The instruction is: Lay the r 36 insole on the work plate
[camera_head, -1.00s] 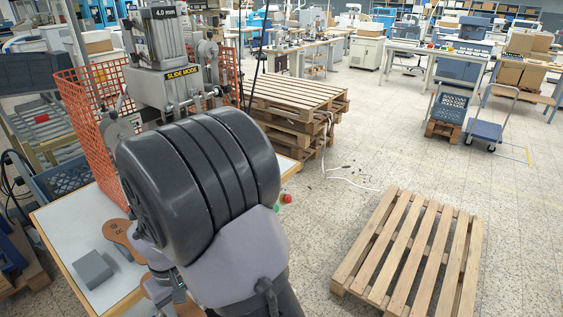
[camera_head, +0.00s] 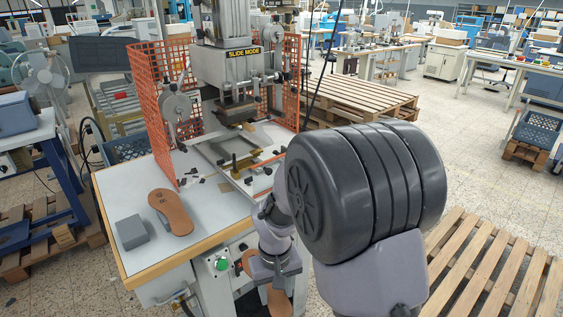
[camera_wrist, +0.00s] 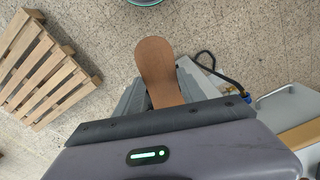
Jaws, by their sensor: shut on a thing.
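My gripper (camera_head: 264,270) is shut on a brown insole (camera_head: 278,300), low in front of the press table in the head view. The held insole also shows in the wrist view (camera_wrist: 157,68), its rounded end sticking out beyond the fingers above the floor. I cannot read a mark on it. The press (camera_head: 240,66) marked SLIDE MODE stands at the table's back. Under its head is a metal fixture (camera_head: 226,160) with rails; the work plate cannot be clearly told apart there.
A grey block (camera_head: 132,232) lies beside the table insole. Orange mesh guards (camera_head: 148,110) flank the press. A green button (camera_head: 222,264) is on the table's front. Wooden pallets lie on the right (camera_head: 495,265) and behind (camera_head: 360,100).

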